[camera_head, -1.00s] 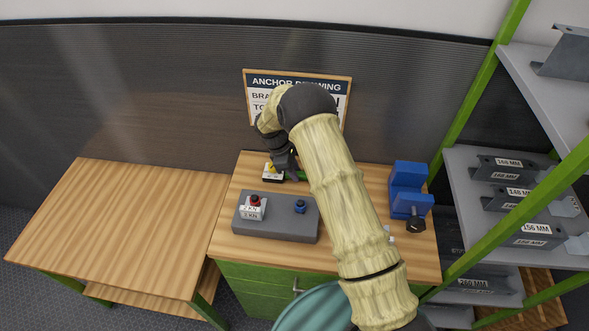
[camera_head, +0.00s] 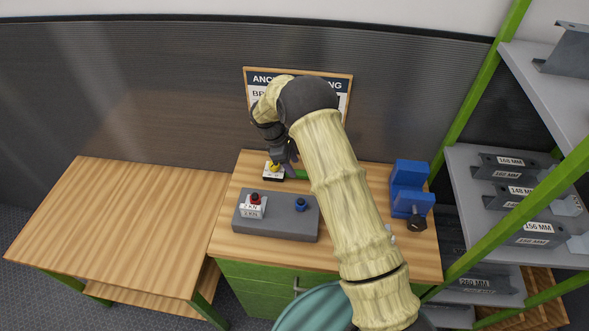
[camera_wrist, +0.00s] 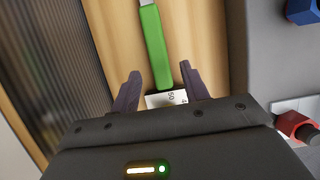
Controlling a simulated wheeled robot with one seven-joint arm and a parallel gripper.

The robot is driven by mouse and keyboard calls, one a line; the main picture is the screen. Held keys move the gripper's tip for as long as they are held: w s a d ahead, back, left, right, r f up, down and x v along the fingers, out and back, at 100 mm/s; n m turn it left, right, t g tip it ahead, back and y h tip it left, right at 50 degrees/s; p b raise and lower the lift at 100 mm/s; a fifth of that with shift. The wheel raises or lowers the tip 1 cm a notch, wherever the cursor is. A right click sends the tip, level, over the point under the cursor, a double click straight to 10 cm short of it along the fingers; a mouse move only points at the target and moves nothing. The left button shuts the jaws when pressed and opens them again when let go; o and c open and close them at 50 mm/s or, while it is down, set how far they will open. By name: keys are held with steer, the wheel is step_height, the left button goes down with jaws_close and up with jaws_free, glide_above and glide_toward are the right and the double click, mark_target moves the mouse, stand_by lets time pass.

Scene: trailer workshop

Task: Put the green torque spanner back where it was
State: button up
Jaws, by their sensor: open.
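The green torque spanner (camera_wrist: 153,45) lies on the wooden worktop in the wrist view, its grey end cut off at the top edge. In the head view only a small green part (camera_head: 300,174) shows beside my arm. In the head view my gripper (camera_head: 290,158) hangs over the back of the worktop. A white label (camera_wrist: 167,99) with printed digits shows between the fingers, partly hidden by my gripper body.
A grey block (camera_head: 280,230) with a red knob, white labels and a blue knob (camera_head: 300,204) stands in front. A blue vise (camera_head: 408,190) stands right. The left table (camera_head: 120,220) is bare.

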steer(key=b+v, duration=0.1)
steer(key=v, duration=0.8)
stand_by(0.3)
steer(key=s+d+r+m+t+y, duration=0.1)
steer(key=s+d+r+m, duration=0.1)
steer(key=s+d+m, duration=0.3)
steer(key=s+d+r+m+t+y, duration=0.1)
steer(key=s+d+r+m, duration=0.2)
steer(key=s, duration=0.9)
steer(key=s+d+r+m+t+y, duration=0.1)
steer(key=s+d+r+m+y, duration=0.1)
steer(key=s+d+m, duration=0.5)
steer(key=s, duration=0.2)
steer(key=shift+s+d+r+m, duration=0.35)
steer(key=shift+m, duration=0.05)
stand_by(0.4)
